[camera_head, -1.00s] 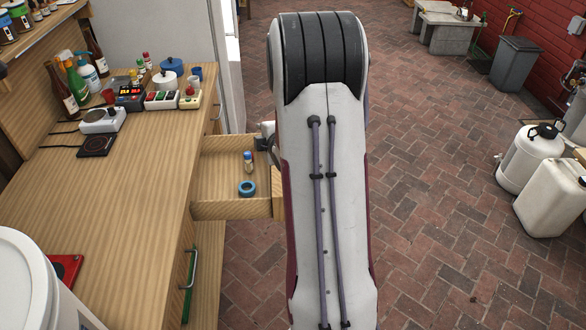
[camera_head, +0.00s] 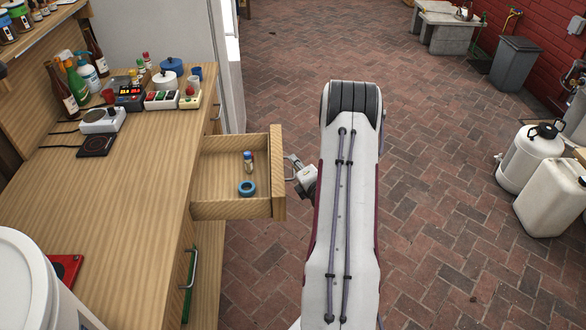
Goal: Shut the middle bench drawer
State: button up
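The middle bench drawer (camera_head: 232,208) is pulled out of the wooden bench to the right. Its front panel (camera_head: 277,172) faces right. Inside lie a blue ring-shaped roll (camera_head: 247,188) and a small bottle with a blue cap (camera_head: 248,161). My gripper (camera_head: 291,165) is just right of the front panel, close to its outer face. My arm partly hides it, and it is small. I cannot tell whether it touches the drawer or its handle, or whether its fingers are open or shut.
The bench top (camera_head: 125,195) holds a hot plate (camera_head: 97,145), bottles and small devices at the back. A white bucket (camera_head: 25,285) stands at front left. White jugs (camera_head: 552,198) stand far right. The brick floor (camera_head: 440,180) between is clear.

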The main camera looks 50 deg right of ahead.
notch_tip(320, 180, down, 6)
jog(key=s+n, duration=0.2)
jog(key=shift+s+r+t, duration=0.25)
jog(key=shift+t, duration=0.05)
jog(key=shift+w+d, duration=0.1)
jog(key=shift+w, duration=0.1)
jog(key=shift+x, duration=3.7)
grip_shut()
jog(key=shift+w, duration=0.1)
